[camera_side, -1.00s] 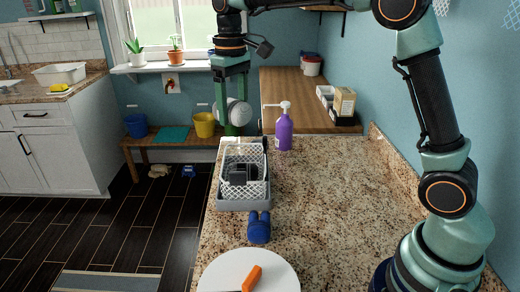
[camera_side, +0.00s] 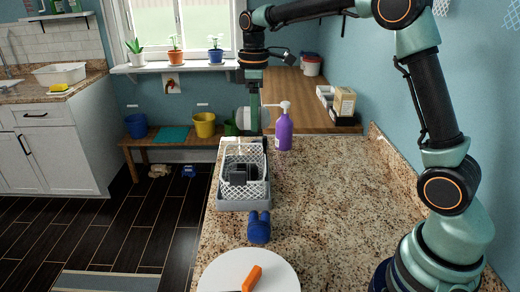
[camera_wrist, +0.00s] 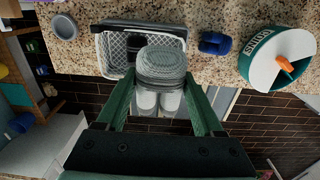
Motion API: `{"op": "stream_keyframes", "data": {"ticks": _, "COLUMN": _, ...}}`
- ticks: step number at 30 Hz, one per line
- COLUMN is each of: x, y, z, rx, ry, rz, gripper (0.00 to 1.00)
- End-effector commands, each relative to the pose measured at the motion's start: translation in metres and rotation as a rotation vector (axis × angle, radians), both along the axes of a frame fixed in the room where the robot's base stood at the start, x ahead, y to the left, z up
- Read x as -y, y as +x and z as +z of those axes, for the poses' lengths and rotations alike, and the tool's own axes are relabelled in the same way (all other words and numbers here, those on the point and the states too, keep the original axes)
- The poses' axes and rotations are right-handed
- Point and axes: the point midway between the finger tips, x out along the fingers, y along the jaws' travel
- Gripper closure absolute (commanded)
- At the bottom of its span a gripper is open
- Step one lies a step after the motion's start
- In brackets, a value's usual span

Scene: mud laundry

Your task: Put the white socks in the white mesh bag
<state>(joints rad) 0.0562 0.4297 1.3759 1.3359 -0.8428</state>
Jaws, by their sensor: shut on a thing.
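My gripper (camera_side: 253,126) is shut on the rolled white socks (camera_side: 242,119), which hang above the far left end of the counter. In the wrist view the socks (camera_wrist: 160,75) sit between the two green fingers, with a grey knit side and two pale round parts toward the gripper. The white mesh bag (camera_side: 229,176) stands open in a grey basket (camera_side: 243,205) on the counter, nearer the camera than my gripper. Dark items lie inside the bag. The bag also shows in the wrist view (camera_wrist: 113,48), partly covered by the socks.
A purple pump bottle (camera_side: 284,132) stands just right of my gripper. A rolled blue pair (camera_side: 260,227) lies in front of the basket. A white-lidded container (camera_side: 225,272) with an orange-handled item (camera_side: 252,278) on it is nearest the camera. The counter's right side is clear.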

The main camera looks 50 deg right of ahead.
Motion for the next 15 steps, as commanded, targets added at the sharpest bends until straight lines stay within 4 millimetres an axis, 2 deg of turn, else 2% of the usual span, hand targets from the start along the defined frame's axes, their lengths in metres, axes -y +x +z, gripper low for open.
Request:
{"op": "stream_keyframes", "data": {"ticks": 1, "x": 0.000, "y": -0.001, "z": -0.014, "rx": -0.006, "ry": 0.000, "rz": 0.000, "gripper": 0.87}}
{"op": "stream_keyframes", "data": {"ticks": 6, "x": 0.000, "y": -0.001, "z": -0.053, "rx": -0.006, "ry": 0.000, "rz": -0.001, "gripper": 0.87}}
{"op": "stream_keyframes", "data": {"ticks": 9, "x": 0.000, "y": -0.001, "z": -0.068, "rx": -0.004, "ry": 0.000, "rz": -0.001, "gripper": 0.87}}
{"op": "stream_keyframes", "data": {"ticks": 15, "x": 0.000, "y": 0.000, "z": -0.083, "rx": -0.001, "ry": 0.000, "rz": -0.001, "gripper": 0.87}}
